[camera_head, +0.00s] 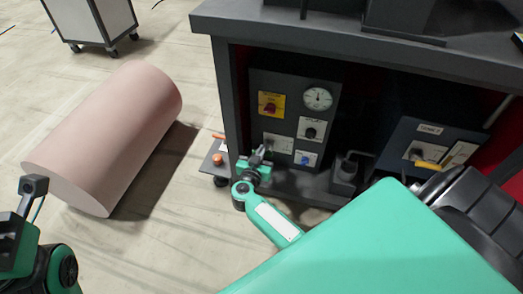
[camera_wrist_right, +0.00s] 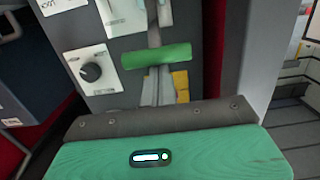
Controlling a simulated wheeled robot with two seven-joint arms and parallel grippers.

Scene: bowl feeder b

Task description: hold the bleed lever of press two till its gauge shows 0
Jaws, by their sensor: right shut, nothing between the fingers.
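A grey control panel (camera_head: 292,78) under the dark bench carries a round white gauge (camera_head: 317,98); its needle is too small to read. Below the gauge is a black knob (camera_head: 310,133), also in the right wrist view (camera_wrist_right: 91,72). A pale plate (camera_head: 283,143) sits at the panel's lower left, also in the wrist view (camera_wrist_right: 122,14). My right gripper (camera_head: 262,153) is shut and empty in front of this plate; contact cannot be told. I cannot tell which part is the bleed lever. My left gripper (camera_head: 32,188) is at the left edge, its jaws unclear.
A red switch on a yellow plate (camera_head: 271,104) sits left of the gauge. A dark box (camera_head: 405,132) with a yellow handle (camera_head: 428,165) stands to the right. A low orange-knobbed unit (camera_head: 217,158) is beside the bench. A pink cylinder (camera_head: 115,125) lies on the floor.

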